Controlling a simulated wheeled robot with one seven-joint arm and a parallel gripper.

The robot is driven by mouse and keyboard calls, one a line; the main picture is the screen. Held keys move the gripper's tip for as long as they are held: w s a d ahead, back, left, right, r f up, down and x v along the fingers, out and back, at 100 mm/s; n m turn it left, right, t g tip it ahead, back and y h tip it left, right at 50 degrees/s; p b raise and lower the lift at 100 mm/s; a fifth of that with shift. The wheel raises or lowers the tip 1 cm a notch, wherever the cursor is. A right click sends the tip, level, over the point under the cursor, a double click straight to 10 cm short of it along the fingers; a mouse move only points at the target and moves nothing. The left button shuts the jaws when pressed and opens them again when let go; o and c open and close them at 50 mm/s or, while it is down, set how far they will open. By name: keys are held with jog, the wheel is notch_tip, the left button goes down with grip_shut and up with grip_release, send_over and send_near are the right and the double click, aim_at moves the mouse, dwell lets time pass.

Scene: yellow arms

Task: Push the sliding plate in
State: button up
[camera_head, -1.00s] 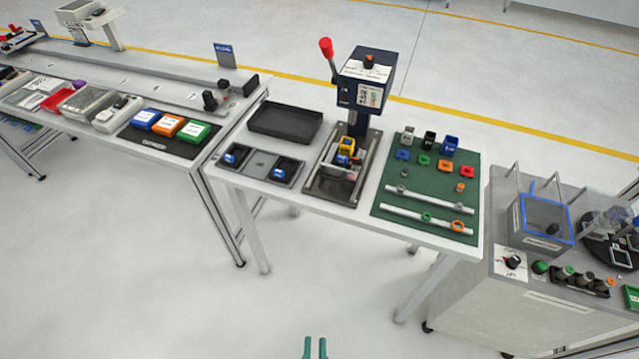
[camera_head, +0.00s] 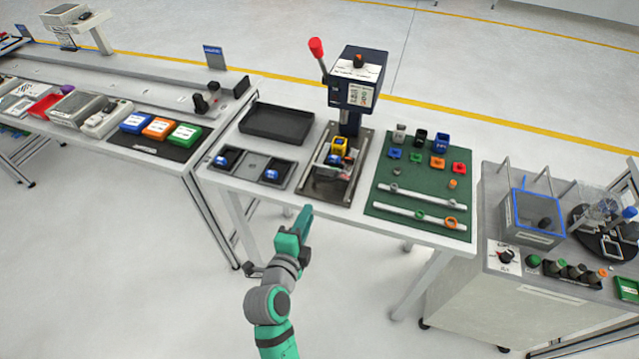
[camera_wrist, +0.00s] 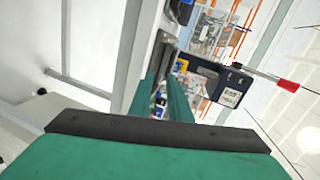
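The blue hand press (camera_head: 357,85) stands on the white table, with its red-tipped lever (camera_head: 317,48) raised. Below its head, a small carriage that looks like the sliding plate (camera_head: 335,172) sits on the metal base (camera_head: 318,188), with a yellow block (camera_head: 340,145) behind it. How far out the plate stands is too small to tell. My gripper (camera_head: 306,212) is in front of the table's near edge, apart from the press. In the wrist view its two teal fingers (camera_wrist: 160,95) are apart with nothing visible between them. The press (camera_wrist: 222,85) shows beyond them, turned sideways.
A black tray (camera_head: 278,124) and a grey fixture with blue parts (camera_head: 253,168) lie left of the press. A green mat (camera_head: 420,200) with small parts and rails lies to its right. The floor in front of the table is clear.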

aim_at(322, 179)
jog(key=w+d, duration=0.1)
jog(key=w, duration=0.3)
jog(key=w+d+m, duration=0.1)
jog(key=w, duration=0.2)
jog(key=w+d+m, duration=0.1)
jog(key=w, duration=0.3)
jog(key=shift+w+d+f+h, duration=0.1)
jog(key=shift+w+d+h, duration=0.1)
jog(key=shift+w+h, duration=0.2)
grip_shut()
